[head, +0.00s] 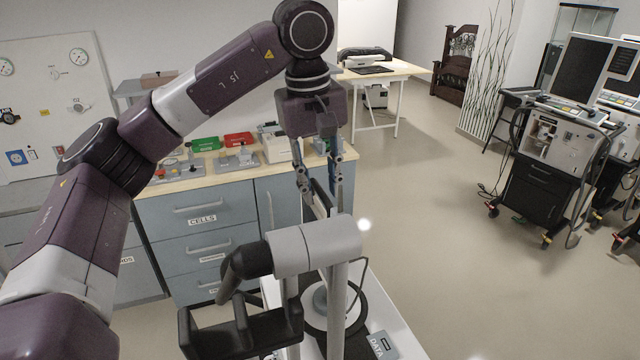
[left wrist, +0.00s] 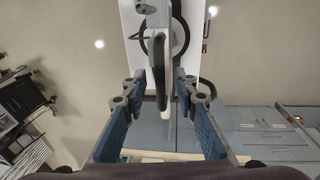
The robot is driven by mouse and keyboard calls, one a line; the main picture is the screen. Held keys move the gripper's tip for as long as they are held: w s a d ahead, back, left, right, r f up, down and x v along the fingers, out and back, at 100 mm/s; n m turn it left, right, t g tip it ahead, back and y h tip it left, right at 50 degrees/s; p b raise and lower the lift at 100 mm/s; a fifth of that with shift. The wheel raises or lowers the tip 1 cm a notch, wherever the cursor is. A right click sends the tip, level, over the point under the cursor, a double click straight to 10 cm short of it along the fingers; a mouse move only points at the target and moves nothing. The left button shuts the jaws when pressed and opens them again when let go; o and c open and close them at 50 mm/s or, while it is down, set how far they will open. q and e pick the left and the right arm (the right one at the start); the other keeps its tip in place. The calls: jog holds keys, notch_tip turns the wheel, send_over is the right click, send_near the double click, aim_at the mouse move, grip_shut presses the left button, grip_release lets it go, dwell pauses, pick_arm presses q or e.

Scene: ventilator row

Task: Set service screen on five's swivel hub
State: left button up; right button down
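My left gripper (head: 320,178) points down above a white stand top (head: 390,313). Its fingers are spread, with a thin grey and dark panel (head: 321,196) seen nearly edge-on between them. This may be the service screen; its face is hidden. In the left wrist view, my left gripper (left wrist: 160,103) has clear gaps on both sides of the thin panel (left wrist: 160,72). Ventilators stand at the right, one (head: 565,140) carrying a dark screen (head: 581,68). I cannot tell which is five, and its swivel hub is not identifiable.
A drawer cabinet (head: 200,240) stands behind. Open floor (head: 445,220) lies between stand and ventilators.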

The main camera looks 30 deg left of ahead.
pick_arm(q)
jog(key=shift+f, duration=0.25)
notch_tip(320, 180, up, 12)
jog(key=s, duration=0.1)
jog(key=shift+s+a+r, duration=0.2)
jog(key=shift+s, duration=0.05)
jog(key=shift+f, duration=0.1)
dwell(0.4)
